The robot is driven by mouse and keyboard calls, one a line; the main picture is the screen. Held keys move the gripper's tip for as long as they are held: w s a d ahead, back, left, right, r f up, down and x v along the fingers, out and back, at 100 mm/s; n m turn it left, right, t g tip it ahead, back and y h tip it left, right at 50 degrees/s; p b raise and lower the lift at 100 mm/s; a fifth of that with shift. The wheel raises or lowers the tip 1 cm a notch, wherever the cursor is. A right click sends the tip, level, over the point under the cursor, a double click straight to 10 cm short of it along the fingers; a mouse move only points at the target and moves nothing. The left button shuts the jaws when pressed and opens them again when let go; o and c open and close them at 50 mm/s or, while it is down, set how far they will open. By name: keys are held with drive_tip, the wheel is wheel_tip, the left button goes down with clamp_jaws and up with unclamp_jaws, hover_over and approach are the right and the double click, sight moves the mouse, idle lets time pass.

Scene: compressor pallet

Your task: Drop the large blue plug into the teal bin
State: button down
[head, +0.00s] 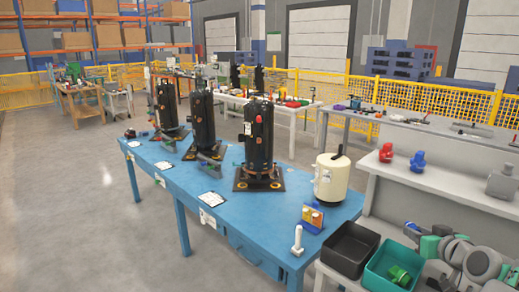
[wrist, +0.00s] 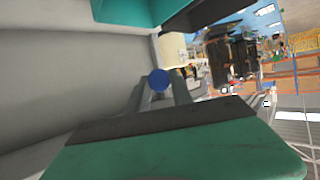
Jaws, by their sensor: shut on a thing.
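The large blue plug (wrist: 159,80) shows as a round blue end between the grey fingers in the wrist view. My gripper (wrist: 162,88) is shut on it. The teal bin (wrist: 125,10) shows at the top of the wrist view, apart from the plug. In the head view the teal bin (head: 373,273) stands at the lower right, with a green fitting (head: 400,275) inside. My arm is just right of it there, and the plug is hard to make out in that view.
A black bin (head: 350,248) stands directly left of the teal bin, and it also shows in the wrist view (wrist: 205,14). A blue table (head: 190,188) with black compressors (head: 258,140) and a cream tank (head: 330,182) lies to the left. A grey shelf (head: 440,182) holds red and blue parts behind.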

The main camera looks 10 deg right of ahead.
wheel_tip(320, 180, down, 6)
drive_tip(key=shift+b, duration=1.2)
drive_tip(key=c, duration=1.1)
unclamp_jaws()
drive_tip(key=shift+o, duration=0.2)
drive_tip(key=v, duration=0.7)
drive_tip(key=shift+s+r, duration=0.2)
drive_tip(key=shift+s, duration=0.1)
drive_tip(key=shift+a, duration=0.1)
